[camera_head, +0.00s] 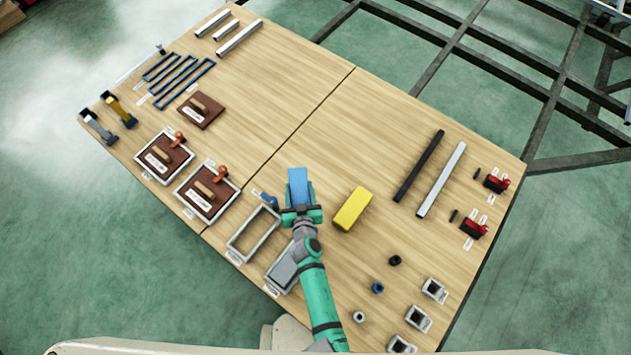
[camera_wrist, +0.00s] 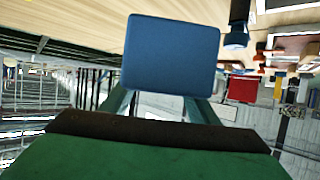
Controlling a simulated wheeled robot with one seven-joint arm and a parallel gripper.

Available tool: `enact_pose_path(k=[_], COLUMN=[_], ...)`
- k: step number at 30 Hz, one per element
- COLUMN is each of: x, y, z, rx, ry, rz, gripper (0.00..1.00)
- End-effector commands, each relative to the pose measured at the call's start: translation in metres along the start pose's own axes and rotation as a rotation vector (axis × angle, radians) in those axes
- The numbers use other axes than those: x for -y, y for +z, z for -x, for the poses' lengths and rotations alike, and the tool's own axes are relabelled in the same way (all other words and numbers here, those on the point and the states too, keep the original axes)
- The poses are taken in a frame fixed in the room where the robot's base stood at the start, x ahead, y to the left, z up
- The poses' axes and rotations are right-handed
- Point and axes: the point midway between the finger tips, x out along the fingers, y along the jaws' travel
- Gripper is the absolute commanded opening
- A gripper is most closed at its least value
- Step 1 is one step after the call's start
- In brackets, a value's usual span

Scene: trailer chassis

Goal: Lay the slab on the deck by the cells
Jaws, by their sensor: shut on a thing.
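My gripper (camera_head: 301,212) is shut on a blue block (camera_head: 298,184) near the front middle of the wooden deck (camera_head: 310,140). In the wrist view the blue block (camera_wrist: 172,52) stands out beyond the fingers, its flat face towards the camera. I cannot tell whether it touches the deck. A yellow block (camera_head: 352,209) lies on the deck just right of my gripper. An open grey frame (camera_head: 237,250) lies to the left of my gripper; a grey frame or tray (camera_head: 280,272) beside it is partly hidden by my arm. Which of these are the cells is not clear.
Two framed brown plates (camera_head: 147,170) with handles lie at left, near a blue-black cylinder (camera_head: 268,201). Black and white bars (camera_head: 441,180), red-and-black clamps (camera_head: 472,229) and small square sockets (camera_head: 417,319) lie at right. The deck behind my gripper is clear.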

Motion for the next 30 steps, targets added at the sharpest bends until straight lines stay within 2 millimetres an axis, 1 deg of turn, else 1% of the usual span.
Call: enact_pose_path(k=[3, 11, 18, 21, 30], x=[-0.008, -0.033, -0.059, -0.066, -0.073], y=[0.002, 0.007, 0.034, 0.041, 0.050], z=[-0.013, -0.035, -0.068, -0.077, -0.087], rx=[0.000, -0.001, 0.001, -0.001, 0.000], ry=[-0.008, -0.002, 0.003, 0.004, 0.001], rz=[0.003, 0.001, -0.003, -0.002, -0.001], gripper=[0.31, 0.31, 0.31, 0.31, 0.31])
